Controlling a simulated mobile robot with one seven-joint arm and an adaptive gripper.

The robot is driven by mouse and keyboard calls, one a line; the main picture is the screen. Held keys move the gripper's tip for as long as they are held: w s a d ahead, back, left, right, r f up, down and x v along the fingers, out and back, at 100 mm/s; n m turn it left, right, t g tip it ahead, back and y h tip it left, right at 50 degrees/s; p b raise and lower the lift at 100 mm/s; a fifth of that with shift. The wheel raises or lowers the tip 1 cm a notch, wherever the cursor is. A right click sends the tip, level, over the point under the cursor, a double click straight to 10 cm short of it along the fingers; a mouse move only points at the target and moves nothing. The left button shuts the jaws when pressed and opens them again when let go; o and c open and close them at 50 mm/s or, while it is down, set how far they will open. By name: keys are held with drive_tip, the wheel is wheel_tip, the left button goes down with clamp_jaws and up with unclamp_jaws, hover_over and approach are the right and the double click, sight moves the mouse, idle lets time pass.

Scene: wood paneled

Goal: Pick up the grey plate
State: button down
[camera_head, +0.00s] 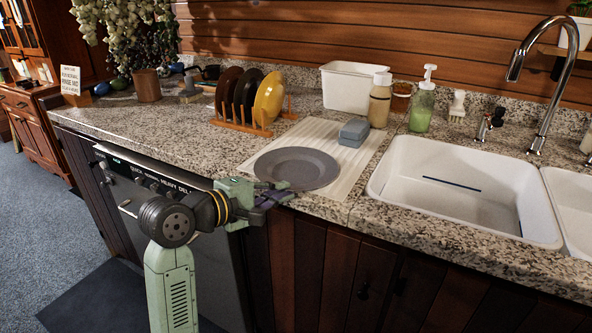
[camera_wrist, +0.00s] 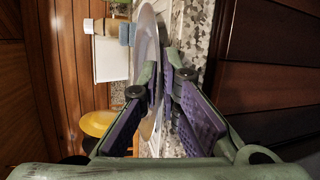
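The grey plate (camera_head: 297,168) lies on a pale ribbed mat (camera_head: 345,174) near the counter's front edge, its face up. My gripper (camera_head: 283,190) is at the plate's near rim, low over the counter edge. In the wrist view, the plate (camera_wrist: 147,45) shows edge-on, running down to the fingers. My fingertips (camera_wrist: 160,78) stand a small gap apart around its rim. Counter shows between the plate and the right finger, so the gripper looks partly open. The near finger hides part of the rim, and contact is hard to tell.
A grey-blue block (camera_head: 354,132) sits on the mat behind the plate. A wooden rack (camera_head: 240,126) holds brown, black and yellow plates at back left. A white tub (camera_head: 350,88), bottles and a sink (camera_head: 455,190) stand behind and right.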

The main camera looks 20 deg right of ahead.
drive_tip(key=shift+r, duration=0.2)
idle(0.4)
drive_tip(key=s+r+b, duration=0.2)
drive_tip(key=s+b, duration=0.1)
drive_tip(key=s, duration=0.5)
drive_tip(key=s+r+b, duration=0.2)
drive_tip(key=s+b, duration=0.1)
drive_tip(key=s, duration=0.5)
drive_tip(key=shift+d+r, duration=0.25)
drive_tip(key=shift+r, duration=0.1)
drive_tip(key=c, duration=2.4)
unclamp_jaws()
